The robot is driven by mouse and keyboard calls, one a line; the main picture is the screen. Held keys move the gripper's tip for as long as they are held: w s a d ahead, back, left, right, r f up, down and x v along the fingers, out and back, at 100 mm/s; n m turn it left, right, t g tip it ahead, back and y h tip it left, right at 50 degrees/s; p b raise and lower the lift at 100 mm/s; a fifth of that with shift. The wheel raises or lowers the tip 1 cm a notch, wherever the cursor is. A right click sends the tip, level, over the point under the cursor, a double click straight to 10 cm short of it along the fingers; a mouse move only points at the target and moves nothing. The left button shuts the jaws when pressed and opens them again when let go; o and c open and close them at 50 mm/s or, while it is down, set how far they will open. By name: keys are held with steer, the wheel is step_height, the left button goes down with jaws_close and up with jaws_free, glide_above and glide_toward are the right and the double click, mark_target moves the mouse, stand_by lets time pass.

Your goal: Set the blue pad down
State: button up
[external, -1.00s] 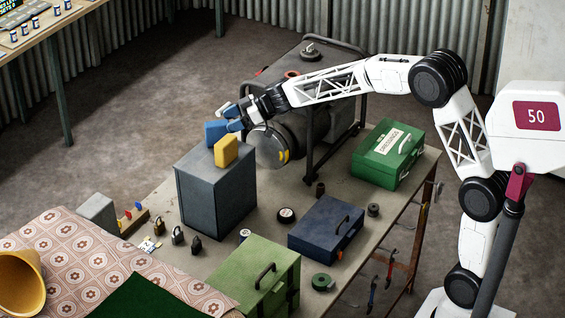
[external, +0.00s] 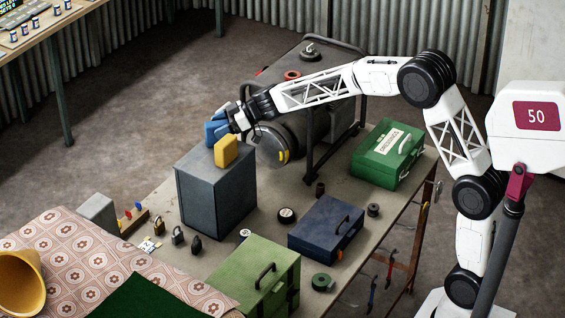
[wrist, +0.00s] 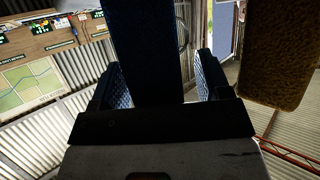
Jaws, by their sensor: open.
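The blue pad (external: 214,131) stands upright on top of the tall grey cabinet (external: 216,194), at its back left. The yellow pad (external: 226,151) stands beside it, nearer the camera. My gripper (external: 226,118) is at the blue pad's upper part, with its jaws open. In the wrist view the blue pad (wrist: 141,45) rises between my two blue-lined fingers (wrist: 162,76). A gap shows between the pad and the right finger; contact at the left finger is unclear. The yellow pad (wrist: 282,50) is dark at the right of the wrist view, outside the fingers. My fingers partly hide the blue pad.
The cabinet stands on a workbench (external: 270,240). A green dressings case (external: 384,165), a blue toolbox (external: 312,243) and an olive box (external: 245,290) share the bench. A dark grey machine (external: 300,110) stands behind, close beneath my forearm.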

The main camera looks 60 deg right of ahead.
steer(key=c, duration=1.1)
steer(key=shift+o, duration=0.2)
steer(key=shift+r, duration=5)
steer(key=shift+d, duration=0.1)
